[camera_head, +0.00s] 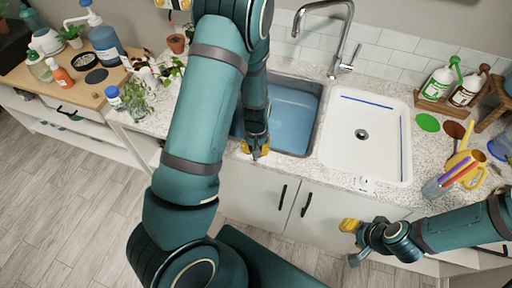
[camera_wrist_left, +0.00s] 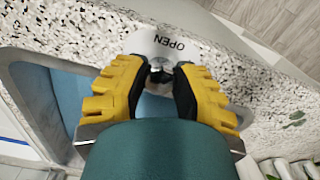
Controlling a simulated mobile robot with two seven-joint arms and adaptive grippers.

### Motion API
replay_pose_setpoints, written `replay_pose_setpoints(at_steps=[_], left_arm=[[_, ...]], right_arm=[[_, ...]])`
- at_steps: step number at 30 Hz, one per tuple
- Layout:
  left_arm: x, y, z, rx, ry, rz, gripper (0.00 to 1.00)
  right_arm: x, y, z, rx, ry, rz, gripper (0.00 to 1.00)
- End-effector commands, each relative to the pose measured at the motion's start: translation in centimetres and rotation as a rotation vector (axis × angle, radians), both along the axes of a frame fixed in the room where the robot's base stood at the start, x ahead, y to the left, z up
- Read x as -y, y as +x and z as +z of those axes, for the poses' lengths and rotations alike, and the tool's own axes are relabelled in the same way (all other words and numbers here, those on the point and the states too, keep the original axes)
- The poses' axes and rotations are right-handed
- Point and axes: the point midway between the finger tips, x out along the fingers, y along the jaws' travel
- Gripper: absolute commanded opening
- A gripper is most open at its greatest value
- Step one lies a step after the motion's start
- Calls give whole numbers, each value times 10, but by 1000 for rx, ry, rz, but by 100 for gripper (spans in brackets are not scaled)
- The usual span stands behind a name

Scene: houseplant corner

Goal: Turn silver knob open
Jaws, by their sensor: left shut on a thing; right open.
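The silver knob (camera_wrist_left: 160,68) shows between the fingertips in the left wrist view, on a white plate (camera_wrist_left: 147,42) marked OPEN, set in the speckled counter. My left gripper (camera_wrist_left: 160,78) has its yellow fingers shut on the knob, one on each side, hiding part of it. In the head view my left gripper (camera_head: 256,149) is at the counter's front edge, before the left basin (camera_head: 293,108), and the knob there is hidden. My right gripper (camera_head: 352,240) is open and empty, in front of the cabinet doors.
The left basin looks blue inside; the white right basin (camera_head: 345,150) is empty, with a drain. A chrome faucet (camera_head: 345,50) stands behind. Another small white fitting (camera_head: 365,184) sits before the right basin.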

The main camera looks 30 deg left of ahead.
Motion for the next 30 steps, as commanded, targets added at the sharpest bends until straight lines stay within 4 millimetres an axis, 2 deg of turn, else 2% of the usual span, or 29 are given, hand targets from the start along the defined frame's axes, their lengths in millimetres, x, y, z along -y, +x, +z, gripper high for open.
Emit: replay_pose_setpoints(at_steps=[15, 30], left_arm=[[0, -1, 0, -2, 0, 442, 0], [0, -1, -1, -2, 0, 613, 0]], right_arm=[[1, -1, 13, 0, 2, 0, 47], [1, -1, 18, 1, 3, 0, 47]])
